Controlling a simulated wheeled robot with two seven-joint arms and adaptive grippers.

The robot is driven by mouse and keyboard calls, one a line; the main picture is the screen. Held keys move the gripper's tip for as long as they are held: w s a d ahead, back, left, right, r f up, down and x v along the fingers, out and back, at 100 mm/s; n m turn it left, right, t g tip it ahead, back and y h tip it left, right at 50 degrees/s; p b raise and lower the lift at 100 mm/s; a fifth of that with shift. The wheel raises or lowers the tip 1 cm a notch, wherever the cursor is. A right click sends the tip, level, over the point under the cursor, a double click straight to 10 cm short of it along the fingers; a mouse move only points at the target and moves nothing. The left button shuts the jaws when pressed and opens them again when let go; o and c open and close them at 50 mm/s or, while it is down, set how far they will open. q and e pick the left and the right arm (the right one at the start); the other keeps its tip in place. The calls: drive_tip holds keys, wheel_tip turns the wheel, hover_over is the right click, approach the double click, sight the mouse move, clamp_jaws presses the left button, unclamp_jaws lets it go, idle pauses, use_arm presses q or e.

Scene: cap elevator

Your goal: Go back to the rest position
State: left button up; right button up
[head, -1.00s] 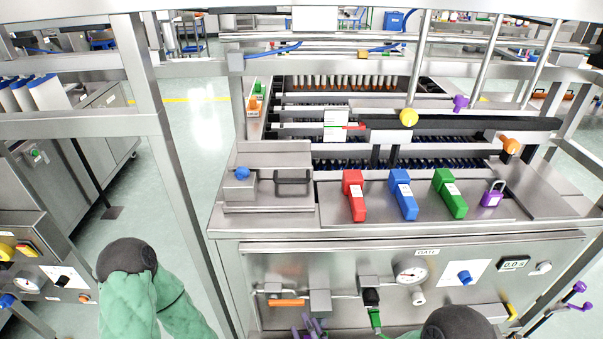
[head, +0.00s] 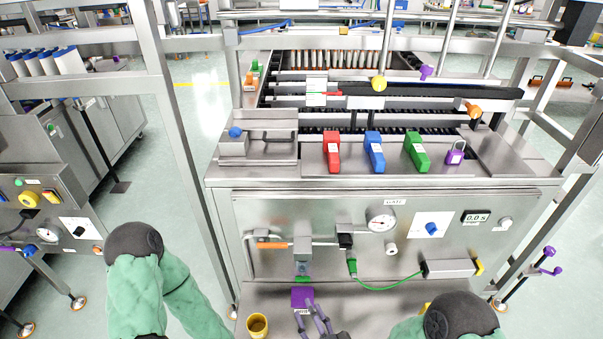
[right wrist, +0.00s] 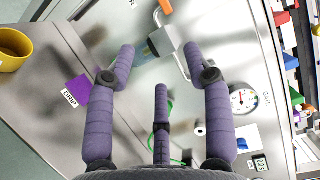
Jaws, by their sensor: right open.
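My right gripper (head: 305,312) has purple jointed fingers and shows at the bottom middle of the head view, in front of the steel machine's lower ledge. In the right wrist view its fingers (right wrist: 160,55) are spread apart with nothing between them. My two arms in green sleeves come in at the lower left and lower right of the head view. My left gripper is below the picture edge and hidden.
The machine front (head: 290,215) carries an orange-handled valve (head: 272,245), a gauge (head: 381,219) and a green cable (head: 385,288). A yellow cup (head: 257,325) and a purple drip pad (head: 302,297) sit on the ledge close to my right gripper. A steel post stands left.

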drive_tip(key=w+d+f+n+g+h+p, duration=0.2)
drive_tip(key=d+f+n+g+h+p, duration=0.25)
drive_tip(key=f+g, duration=0.45)
use_arm(q)
wheel_tip(320, 180, up, 7)
drive_tip(key=p, duration=0.2)
drive_tip(key=shift+w+a+p, duration=0.15)
drive_tip(key=shift+w+p, duration=0.15)
drive_tip(key=shift+p, duration=0.05)
use_arm(e)
drive_tip(key=s+d+f+n+g+y, duration=0.1)
drive_tip(key=s+f+n+g, duration=0.4)
drive_tip(key=s, duration=0.6)
drive_tip(key=shift+d+f+n+g, duration=0.15)
drive_tip(key=shift+d+n+g, duration=0.6)
drive_tip(key=shift+d+g, duration=0.2)
